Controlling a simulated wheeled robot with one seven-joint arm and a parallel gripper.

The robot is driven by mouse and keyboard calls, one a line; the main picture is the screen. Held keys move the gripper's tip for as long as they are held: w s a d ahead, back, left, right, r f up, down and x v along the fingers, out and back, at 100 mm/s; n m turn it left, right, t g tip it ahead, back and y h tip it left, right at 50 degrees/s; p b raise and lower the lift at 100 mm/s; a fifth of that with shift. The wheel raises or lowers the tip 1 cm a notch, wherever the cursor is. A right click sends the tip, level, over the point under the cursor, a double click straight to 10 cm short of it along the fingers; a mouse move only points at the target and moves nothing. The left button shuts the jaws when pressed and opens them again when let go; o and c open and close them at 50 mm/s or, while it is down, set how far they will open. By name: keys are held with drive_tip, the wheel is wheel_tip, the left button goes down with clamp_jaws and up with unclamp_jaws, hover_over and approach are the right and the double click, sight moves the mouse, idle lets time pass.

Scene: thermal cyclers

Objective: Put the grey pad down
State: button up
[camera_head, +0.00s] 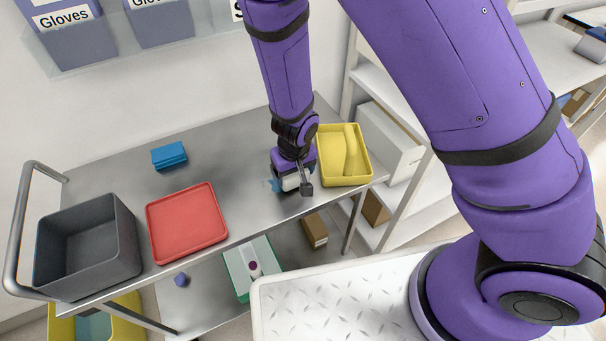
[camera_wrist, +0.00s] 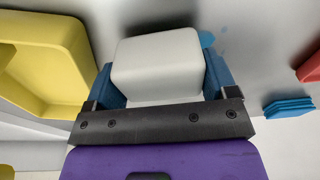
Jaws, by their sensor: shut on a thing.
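The grey pad (camera_wrist: 158,65) is a pale, rounded block in the wrist view, held between the blue fingers of my gripper (camera_wrist: 163,75). My gripper (camera_head: 292,184) is shut on it and points down at the metal cart top (camera_head: 225,150), just left of the yellow tray. In the head view the pad is mostly hidden by the gripper. It is very close to the cart top, but I cannot tell whether it touches.
The yellow tray (camera_head: 363,178) with a yellow item stands close at the right. A red tray (camera_head: 187,224), a dark grey bin (camera_head: 88,247) and blue stacked pieces (camera_head: 169,156) are to the left. The cart top between the blue pieces and my gripper is clear.

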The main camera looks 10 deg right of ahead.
drive_tip(key=shift+f, duration=0.3)
drive_tip(key=shift+f, duration=0.15)
drive_tip(key=o, duration=1)
drive_tip(key=shift+c, duration=0.2)
wheel_tip(320, 180, up, 12)
drive_tip(key=s, duration=0.1)
drive_tip(key=shift+s+d, duration=0.2)
